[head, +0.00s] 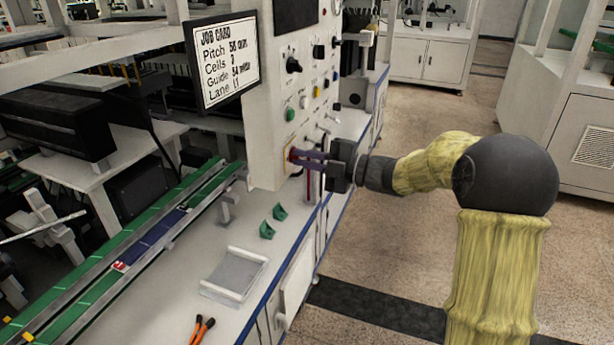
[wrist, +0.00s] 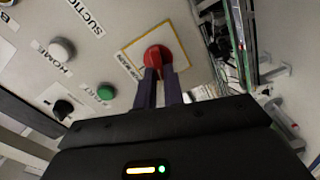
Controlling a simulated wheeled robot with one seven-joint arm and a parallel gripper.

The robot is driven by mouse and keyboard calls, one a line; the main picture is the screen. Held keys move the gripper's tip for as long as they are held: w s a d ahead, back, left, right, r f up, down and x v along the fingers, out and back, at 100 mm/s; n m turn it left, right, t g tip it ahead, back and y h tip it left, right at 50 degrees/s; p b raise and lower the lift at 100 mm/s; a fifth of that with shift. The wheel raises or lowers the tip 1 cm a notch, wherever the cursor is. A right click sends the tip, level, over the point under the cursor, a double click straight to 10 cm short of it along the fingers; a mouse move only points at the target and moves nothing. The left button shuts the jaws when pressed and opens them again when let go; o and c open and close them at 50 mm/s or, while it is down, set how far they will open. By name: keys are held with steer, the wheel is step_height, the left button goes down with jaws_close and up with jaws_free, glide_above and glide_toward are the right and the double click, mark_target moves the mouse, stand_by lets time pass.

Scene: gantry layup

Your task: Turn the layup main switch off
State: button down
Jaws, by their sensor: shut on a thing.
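The main switch (wrist: 158,57) is a red rotary knob on a yellow-edged square plate on the panel, in the wrist view. In the head view its red edge (head: 292,154) shows low on the white panel, mostly hidden by my fingers. My gripper (wrist: 159,78) is shut on the red knob, its two purple fingers on either side of the grip. In the head view my gripper (head: 302,157) reaches the panel from the right. The label beside the plate is partly hidden by the fingers, and its wording is hard to read.
The panel also carries a green button (wrist: 105,91), a white button (wrist: 62,49) and a black knob (wrist: 63,108). Below it, the bench top holds green brackets (head: 267,230), a grey tray (head: 234,274) and orange-handled pliers (head: 202,329). A job card screen (head: 222,62) hangs left of the panel.

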steer(key=n+b, duration=0.2)
steer(key=b, duration=0.1)
steer(key=shift+f, duration=0.4)
steer(key=shift+r+n+b, duration=0.1)
steer(key=shift+n+b, duration=0.6)
steer(key=shift+b, duration=0.05)
steer(key=c, duration=1.5)
jaws_free()
steer(key=shift+r, duration=0.1)
steer(key=v, duration=1.7)
steer(key=shift+d+p, duration=0.2)
steer(key=shift+p, duration=0.15)
